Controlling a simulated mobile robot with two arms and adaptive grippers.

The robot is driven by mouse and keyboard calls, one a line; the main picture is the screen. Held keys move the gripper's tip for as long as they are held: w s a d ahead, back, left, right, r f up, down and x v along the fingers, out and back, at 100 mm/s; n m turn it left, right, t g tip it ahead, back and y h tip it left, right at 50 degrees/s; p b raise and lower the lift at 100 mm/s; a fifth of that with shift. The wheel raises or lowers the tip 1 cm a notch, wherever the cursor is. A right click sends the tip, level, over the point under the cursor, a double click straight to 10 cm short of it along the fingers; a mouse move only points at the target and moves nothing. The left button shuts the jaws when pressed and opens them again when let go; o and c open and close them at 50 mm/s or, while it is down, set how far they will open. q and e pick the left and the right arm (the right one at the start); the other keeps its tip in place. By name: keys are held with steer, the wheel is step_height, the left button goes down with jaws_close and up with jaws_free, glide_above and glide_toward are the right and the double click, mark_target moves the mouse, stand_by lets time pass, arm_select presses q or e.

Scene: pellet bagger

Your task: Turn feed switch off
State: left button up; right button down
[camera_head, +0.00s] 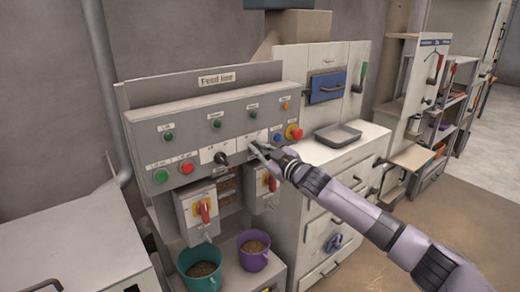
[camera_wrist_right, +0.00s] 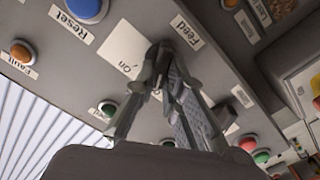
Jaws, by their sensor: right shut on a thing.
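The feed switch sits on the sloped grey control panel (camera_head: 150,147). Its white plate (camera_wrist_right: 118,42) shows beside the "Feed" label (camera_wrist_right: 187,32) in the right wrist view, with "On" printed on it. My right gripper (camera_head: 259,150) reaches the panel from the right. In the right wrist view its fingertips (camera_wrist_right: 161,55) are closed together over the plate, shut on the switch's knob. The fingers hide most of the knob, so its exact angle cannot be told. My left gripper is in no view.
A second black rotary switch (camera_head: 221,158) is just left of my right gripper. A red emergency button (camera_head: 294,132) and blue button (camera_head: 276,136) are close on its right.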

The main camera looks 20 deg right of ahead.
steer(key=c, duration=1.7)
jaws_free()
steer(key=shift+o, duration=0.2)
steer(key=shift+s, duration=0.1)
steer(key=v, duration=1.1)
steer(key=shift+s+d, duration=0.15)
steer(key=shift+s, duration=0.25)
